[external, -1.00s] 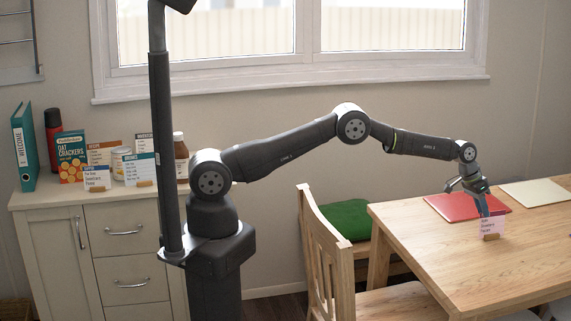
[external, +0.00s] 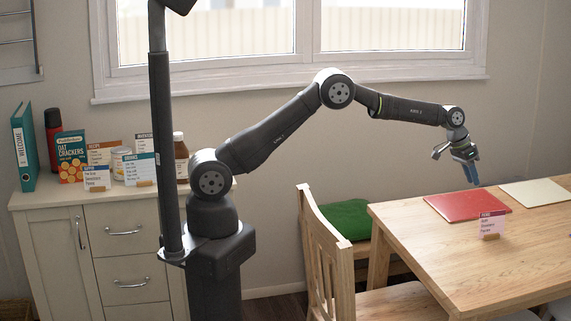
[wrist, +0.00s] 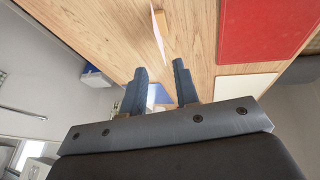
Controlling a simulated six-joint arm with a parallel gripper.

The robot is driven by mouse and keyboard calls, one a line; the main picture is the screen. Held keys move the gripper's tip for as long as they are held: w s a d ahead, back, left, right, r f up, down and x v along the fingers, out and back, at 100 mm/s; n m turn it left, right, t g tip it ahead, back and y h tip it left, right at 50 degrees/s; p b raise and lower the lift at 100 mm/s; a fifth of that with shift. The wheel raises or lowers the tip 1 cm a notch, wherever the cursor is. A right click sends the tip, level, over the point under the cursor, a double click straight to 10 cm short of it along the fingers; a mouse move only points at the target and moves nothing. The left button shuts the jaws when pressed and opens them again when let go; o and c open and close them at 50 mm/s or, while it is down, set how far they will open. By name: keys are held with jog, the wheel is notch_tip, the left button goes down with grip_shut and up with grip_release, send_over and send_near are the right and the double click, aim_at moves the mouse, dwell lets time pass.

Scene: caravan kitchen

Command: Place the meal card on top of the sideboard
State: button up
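A small white card with a dark red header (external: 492,224) stands in a wooden holder on the table (external: 440,240), near its left side. Its print is too small to read surely. In the wrist view the card (wrist: 158,36) shows nearly edge-on, beyond my fingertips. My gripper (external: 472,174) hangs above the table, up and left of the card and apart from it. In the wrist view its two blue fingers (wrist: 156,76) are spread with nothing between them. The sideboard (external: 60,203) stands at the left, with a similar supper card (external: 97,178) at its front edge.
The sideboard top also holds a green binder (external: 24,147), a cracker box (external: 71,158), a dark red flask (external: 53,135), a brown bottle (external: 181,157) and more cards. A red mat (external: 465,206) and a cream mat (external: 535,193) lie on the table. A chair (external: 327,240) stands left.

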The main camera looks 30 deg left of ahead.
jog(key=n+t+h, duration=0.1)
jog(key=t+h, duration=0.5)
jog(key=t, duration=0.1)
send_near(491, 216)
jog(key=x, duration=0.5)
jog(key=shift+w+f, duration=0.1)
jog(key=shift+w, duration=0.05)
jog(key=shift+x, duration=2.55)
jog(key=shift+f, duration=0.15)
grip_shut()
